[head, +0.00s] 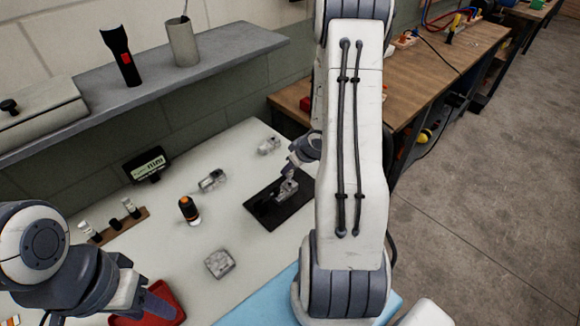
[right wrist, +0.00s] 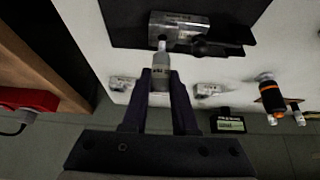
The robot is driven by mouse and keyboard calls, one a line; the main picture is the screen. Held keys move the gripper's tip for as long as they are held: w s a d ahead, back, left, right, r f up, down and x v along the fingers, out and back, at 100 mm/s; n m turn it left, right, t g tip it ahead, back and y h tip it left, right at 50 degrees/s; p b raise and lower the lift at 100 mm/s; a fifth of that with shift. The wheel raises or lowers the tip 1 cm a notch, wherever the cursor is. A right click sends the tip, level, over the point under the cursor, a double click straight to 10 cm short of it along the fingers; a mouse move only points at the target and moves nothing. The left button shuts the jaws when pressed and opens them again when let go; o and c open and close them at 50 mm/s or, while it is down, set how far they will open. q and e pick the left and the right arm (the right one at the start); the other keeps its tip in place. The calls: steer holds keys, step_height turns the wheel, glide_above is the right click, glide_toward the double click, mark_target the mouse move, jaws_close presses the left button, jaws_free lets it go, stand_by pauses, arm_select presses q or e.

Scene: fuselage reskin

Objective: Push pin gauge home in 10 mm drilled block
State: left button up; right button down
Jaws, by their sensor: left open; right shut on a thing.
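The grey metal drilled block (right wrist: 182,26) lies on a black mat (right wrist: 125,22); the mat also shows in the head view (head: 290,217). My right gripper (right wrist: 162,85) is shut on the pin gauge (right wrist: 161,68), a grey handle with a pale tip. The tip meets the block's near side in the right wrist view; how deep it sits I cannot tell. In the head view my right gripper (head: 292,172) is at the block and partly hidden by my arm. My left gripper (head: 110,315) is open at the lower left, apart from the block.
More metal blocks (head: 212,181) (head: 219,264) lie on the white table. An orange-and-black tool (head: 189,210), a display (head: 148,165) and a wooden rack (head: 115,229) stand left. A red tray (head: 165,298) is by my left gripper. A shelf (head: 150,80) runs behind.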

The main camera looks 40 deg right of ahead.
mark_target(292, 173)
steer(key=shift+f+b, duration=1.15)
steer(key=shift+f, duration=0.6)
stand_by(0.6)
steer(key=c, duration=0.6)
jaws_free()
steer(key=shift+p+v, duration=2.15)
steer(key=shift+v, duration=0.45)
steer(key=shift+f, duration=0.1)
steer(key=shift+w, duration=0.1)
